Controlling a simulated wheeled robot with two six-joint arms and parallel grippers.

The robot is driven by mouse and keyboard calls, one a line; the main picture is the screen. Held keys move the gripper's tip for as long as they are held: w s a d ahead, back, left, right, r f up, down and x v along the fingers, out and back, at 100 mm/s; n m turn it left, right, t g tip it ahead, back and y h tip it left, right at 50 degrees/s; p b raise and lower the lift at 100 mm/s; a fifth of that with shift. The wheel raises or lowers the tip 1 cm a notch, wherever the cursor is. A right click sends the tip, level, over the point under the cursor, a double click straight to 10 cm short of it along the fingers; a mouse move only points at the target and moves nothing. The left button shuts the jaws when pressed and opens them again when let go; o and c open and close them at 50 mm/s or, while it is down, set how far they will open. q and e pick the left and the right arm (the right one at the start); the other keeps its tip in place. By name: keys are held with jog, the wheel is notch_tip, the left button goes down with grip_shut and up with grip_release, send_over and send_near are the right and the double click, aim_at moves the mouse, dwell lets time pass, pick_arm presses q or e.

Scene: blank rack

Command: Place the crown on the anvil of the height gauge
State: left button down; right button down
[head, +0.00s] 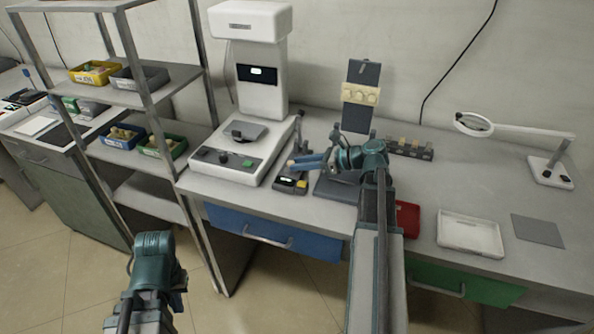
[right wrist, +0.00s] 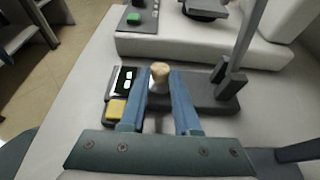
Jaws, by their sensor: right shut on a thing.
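My right gripper (head: 299,163) is shut on the crown, a small beige tooth-like piece (right wrist: 159,72), which it holds at its blue fingertips; the gripper also shows in the right wrist view (right wrist: 160,84). The crown is above the dark base of the height gauge (right wrist: 207,98), between the display end and the upright column. In the head view the gauge (head: 291,185) is just below the fingertips. I cannot tell whether the crown touches the gauge; the anvil is not clearly visible. My left arm is low at the left, its fingers not discernible.
A large white measuring machine (head: 249,100) stands left of the gauge. A dark stand with a beige tooth holder (head: 361,94) stands behind my right gripper. A red tray (head: 407,219), a white tray (head: 440,232) and a grey mat (head: 538,231) lie to the right. A shelf rack (head: 150,77) is left.

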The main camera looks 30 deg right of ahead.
jog(key=shift+f, duration=0.55)
pick_arm(q)
jog(key=shift+w+a+f, duration=0.1)
jog(key=shift+a+f, duration=0.05)
jog(key=shift+f, duration=0.25)
pick_arm(e)
jog(key=shift+r, duration=0.15)
pick_arm(q)
jog(key=shift+f, duration=0.15)
pick_arm(e)
jog(key=c, duration=0.6)
grip_release()
jog(key=shift+c, duration=0.2)
